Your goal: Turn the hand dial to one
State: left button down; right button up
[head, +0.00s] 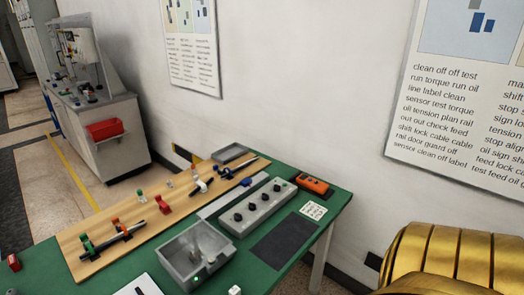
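A long grey control box (262,213) with several small black knobs (252,206) on its top lies on the green table (210,282). I cannot tell which knob, if any, is the hand dial. Any labels or numbers are too small to read, so I cannot tell the dial's setting. Neither of my grippers is in view, and nothing touches the box.
A grey open bin (176,268) stands left of the box. A wooden board (72,243) with tools and clamps runs behind them. An orange device (312,184), a white card (314,210) and a dark mat (283,244) lie right. A wall (300,80) rises behind.

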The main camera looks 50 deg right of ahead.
aim_at(238, 217)
jog(key=z, duration=1.6)
jog(key=i+l, duration=0.1)
jog(key=l, duration=0.25)
jog(key=i+l, duration=0.1)
jog(key=l, duration=0.25)
jog(key=i+l+z, duration=0.1)
jog(key=l, duration=0.3)
